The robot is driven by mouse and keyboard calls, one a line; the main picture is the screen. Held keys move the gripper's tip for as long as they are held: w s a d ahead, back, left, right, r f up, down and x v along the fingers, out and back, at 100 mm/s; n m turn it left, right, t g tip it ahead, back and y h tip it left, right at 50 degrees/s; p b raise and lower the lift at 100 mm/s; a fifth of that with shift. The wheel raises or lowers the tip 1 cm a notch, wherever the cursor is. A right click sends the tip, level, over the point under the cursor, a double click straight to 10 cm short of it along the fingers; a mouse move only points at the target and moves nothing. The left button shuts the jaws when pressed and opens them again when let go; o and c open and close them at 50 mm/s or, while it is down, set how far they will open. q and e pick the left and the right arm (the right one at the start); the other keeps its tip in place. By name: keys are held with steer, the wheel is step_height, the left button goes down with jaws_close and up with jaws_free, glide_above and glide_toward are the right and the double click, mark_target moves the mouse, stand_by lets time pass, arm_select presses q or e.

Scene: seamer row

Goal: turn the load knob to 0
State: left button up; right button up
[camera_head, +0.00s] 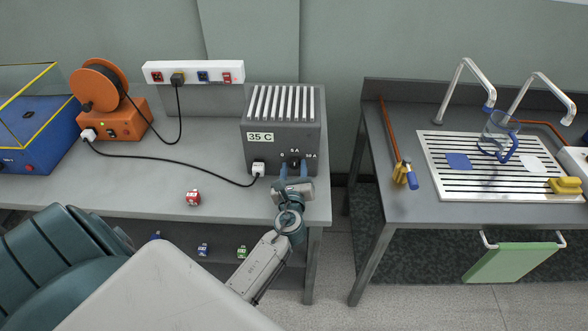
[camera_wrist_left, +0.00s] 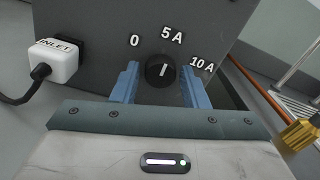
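The load knob (camera_wrist_left: 160,71) is a round black dial on the front of a dark grey box (camera_head: 283,128) labelled "35 C". Its white mark points up, slightly right, toward the 5 A label (camera_wrist_left: 172,35). The 0 label (camera_wrist_left: 134,41) is to the upper left and the 10 A label (camera_wrist_left: 202,65) to the right. My left gripper (camera_head: 294,172) is at the box front. In the left wrist view its blue fingers (camera_wrist_left: 160,88) are open, one on each side of the knob, with gaps between. My right gripper is not in view.
A white INLET plug (camera_wrist_left: 52,60) with a black cable sits left of the knob. A red block (camera_head: 193,198) lies on the bench, and an orange reel unit (camera_head: 120,122) stands at the left. A sink bench (camera_head: 420,208) is to the right, across a gap.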

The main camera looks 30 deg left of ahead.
arm_select(q)
steer(key=c, duration=0.6)
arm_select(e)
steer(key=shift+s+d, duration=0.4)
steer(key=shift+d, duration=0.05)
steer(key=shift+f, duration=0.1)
